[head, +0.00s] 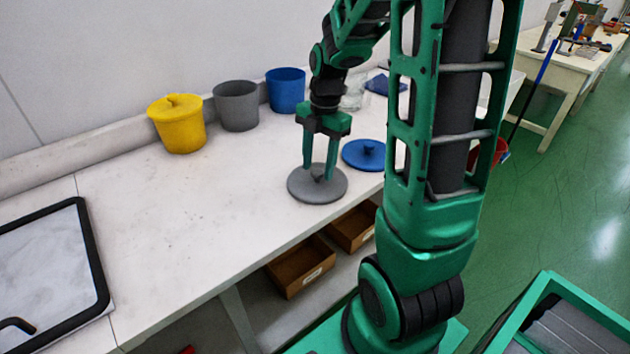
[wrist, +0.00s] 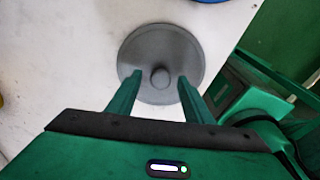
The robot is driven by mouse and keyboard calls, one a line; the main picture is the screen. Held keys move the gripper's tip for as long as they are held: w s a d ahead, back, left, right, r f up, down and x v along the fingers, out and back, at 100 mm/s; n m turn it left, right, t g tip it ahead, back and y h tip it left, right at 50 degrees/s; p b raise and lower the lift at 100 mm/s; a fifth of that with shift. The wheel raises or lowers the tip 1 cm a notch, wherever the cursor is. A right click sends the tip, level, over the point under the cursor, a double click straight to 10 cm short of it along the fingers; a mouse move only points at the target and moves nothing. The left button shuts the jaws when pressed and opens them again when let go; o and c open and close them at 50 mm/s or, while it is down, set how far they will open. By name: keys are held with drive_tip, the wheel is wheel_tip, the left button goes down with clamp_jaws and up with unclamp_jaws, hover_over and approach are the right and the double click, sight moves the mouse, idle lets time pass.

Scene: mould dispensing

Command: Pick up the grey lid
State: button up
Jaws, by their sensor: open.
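The grey lid (head: 305,190) is a round disc with a small knob in its middle. It lies flat on the white bench, close to the front edge. My gripper (head: 318,172) points down just above it, fingers apart and empty. In the wrist view the lid (wrist: 150,47) shows with its knob between and slightly ahead of the two fingertips (wrist: 160,78). I cannot tell whether the fingertips touch the lid.
A blue lid (head: 364,154) lies right of the grey lid. Behind stand a yellow lidded pot (head: 178,125), an open grey pot (head: 237,106) and a blue pot (head: 286,91). A black-framed panel (head: 50,275) lies at left. The bench between is clear.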

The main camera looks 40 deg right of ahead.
drive_tip(key=shift+a+f, duration=0.1)
drive_tip(key=shift+f, duration=0.6)
drive_tip(key=shift+c, duration=0.7)
drive_tip(key=c, duration=1)
drive_tip(key=shift+o, duration=0.2)
